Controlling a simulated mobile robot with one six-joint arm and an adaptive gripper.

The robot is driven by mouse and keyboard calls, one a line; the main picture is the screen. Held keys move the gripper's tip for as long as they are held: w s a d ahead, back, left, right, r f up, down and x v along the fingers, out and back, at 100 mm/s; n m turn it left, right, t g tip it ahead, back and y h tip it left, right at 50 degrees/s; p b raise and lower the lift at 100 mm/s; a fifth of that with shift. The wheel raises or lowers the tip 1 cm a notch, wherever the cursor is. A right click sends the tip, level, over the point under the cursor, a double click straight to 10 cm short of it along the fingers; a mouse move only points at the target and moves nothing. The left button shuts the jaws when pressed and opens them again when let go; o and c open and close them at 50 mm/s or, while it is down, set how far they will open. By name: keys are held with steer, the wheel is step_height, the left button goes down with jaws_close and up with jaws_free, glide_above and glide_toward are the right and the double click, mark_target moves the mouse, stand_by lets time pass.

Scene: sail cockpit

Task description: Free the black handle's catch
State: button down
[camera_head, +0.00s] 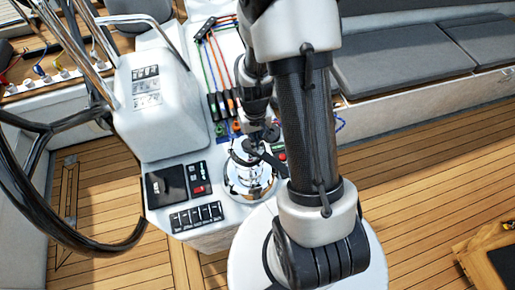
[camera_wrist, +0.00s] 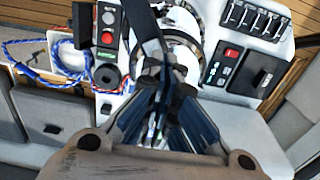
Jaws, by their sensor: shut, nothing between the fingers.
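The black handle (camera_head: 268,158) is a dark bar lying across the top of the chrome winch (camera_head: 250,187) on the white console. In the wrist view the handle (camera_wrist: 143,28) runs from the top edge down to my fingertips, with the chrome winch (camera_wrist: 185,25) beside it. My gripper (camera_head: 257,138) is over the winch top, by the handle's inner end. In the wrist view its fingers (camera_wrist: 166,84) are together with nothing between them. They hide the handle's inner end, and I cannot make out the catch. Whether the fingertips touch the handle is unclear.
A switch panel (camera_head: 196,217) and a dark display (camera_head: 166,186) are left of the winch. Several rope clutches (camera_head: 222,105) stand behind it. A steering wheel (camera_head: 50,225) is at the left. A blue rope coil (camera_wrist: 75,55) shows in the wrist view.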

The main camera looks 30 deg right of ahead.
steer(key=shift+f+b, duration=0.45)
steer(key=shift+f, duration=0.1)
steer(key=shift+r, duration=0.15)
steer(key=shift+r+p, duration=2.55)
steer(key=shift+r, duration=0.85)
